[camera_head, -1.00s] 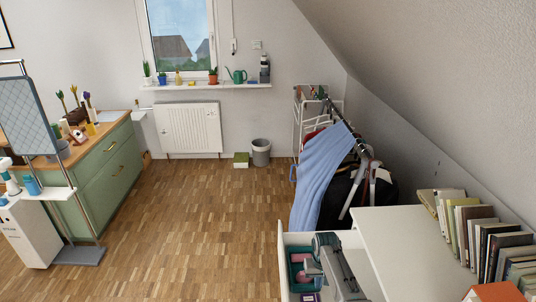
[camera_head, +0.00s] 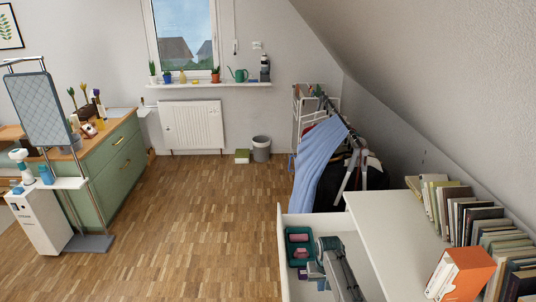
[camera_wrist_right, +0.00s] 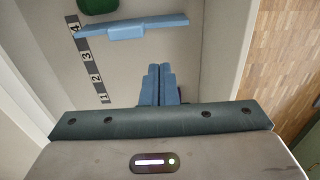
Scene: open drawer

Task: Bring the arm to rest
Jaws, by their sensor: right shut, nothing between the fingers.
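My right arm reaches over the open white drawer (camera_head: 283,262) at the bottom of the head view. Its right gripper (camera_head: 310,272) is low over the drawer, partly hidden by the arm. In the right wrist view the two blue-grey fingers (camera_wrist_right: 160,84) are shut together with nothing between them. They point into the pale drawer interior (camera_wrist_right: 140,62). A light blue bar (camera_wrist_right: 130,27) lies ahead of the fingertips, apart from them. My left gripper is not in view.
A green tray (camera_head: 290,248) with pink items is in the drawer's far left corner. The white top (camera_head: 400,225) is right of the drawer, with several books (camera_head: 470,215) and an orange box (camera_head: 468,268). Clothes hang on a rack (camera_head: 318,165) behind. Wooden floor (camera_head: 210,220) is open to the left.

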